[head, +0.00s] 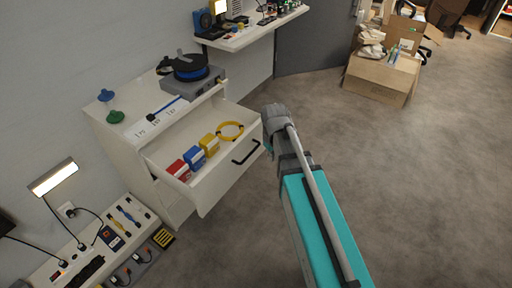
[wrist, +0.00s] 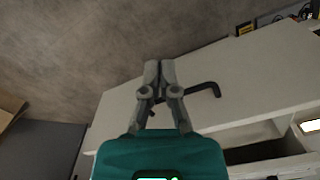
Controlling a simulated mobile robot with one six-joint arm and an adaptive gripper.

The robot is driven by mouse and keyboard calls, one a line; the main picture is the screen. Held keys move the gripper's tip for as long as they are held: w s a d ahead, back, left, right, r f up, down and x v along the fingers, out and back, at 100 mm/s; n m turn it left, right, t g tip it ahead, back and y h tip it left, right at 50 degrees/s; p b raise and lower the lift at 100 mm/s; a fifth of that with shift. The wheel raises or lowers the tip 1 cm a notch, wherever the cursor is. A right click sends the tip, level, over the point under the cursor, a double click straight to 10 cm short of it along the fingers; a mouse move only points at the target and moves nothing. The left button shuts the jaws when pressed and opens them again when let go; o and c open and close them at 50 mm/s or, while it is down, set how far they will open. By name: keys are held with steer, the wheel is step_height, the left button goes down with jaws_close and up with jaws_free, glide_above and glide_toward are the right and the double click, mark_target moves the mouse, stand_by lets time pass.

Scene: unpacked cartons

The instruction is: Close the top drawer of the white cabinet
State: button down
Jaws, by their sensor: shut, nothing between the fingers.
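The white cabinet (head: 122,150) stands against the wall at the left in the head view. Its top drawer (head: 216,188) is pulled well out, with a black bar handle (head: 246,152) on its front. My gripper (head: 275,118) is beside the right end of the drawer front in the head view; its fingertips are hard to make out there. In the wrist view my gripper (wrist: 159,68) has its fingers together and empty, over the white drawer front (wrist: 255,75) near the black handle (wrist: 205,89). I cannot tell whether it touches the front.
The drawer holds a red box (head: 179,169), a blue box (head: 194,157), a yellow box (head: 209,145) and a yellow cable coil (head: 230,131). A low bench (head: 80,262) with tools stands at lower left. The carpet (head: 430,190) at right is clear.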

steer(key=s+d+f+m+b, duration=0.2)
steer(key=s+d+f+m, duration=0.1)
steer(key=s+d+m, duration=0.2)
steer(key=s+d, duration=0.2)
steer(key=s, duration=0.2)
steer(key=shift+f+b, duration=0.3)
steer(key=shift+b, duration=0.1)
steer(key=shift+a, duration=0.1)
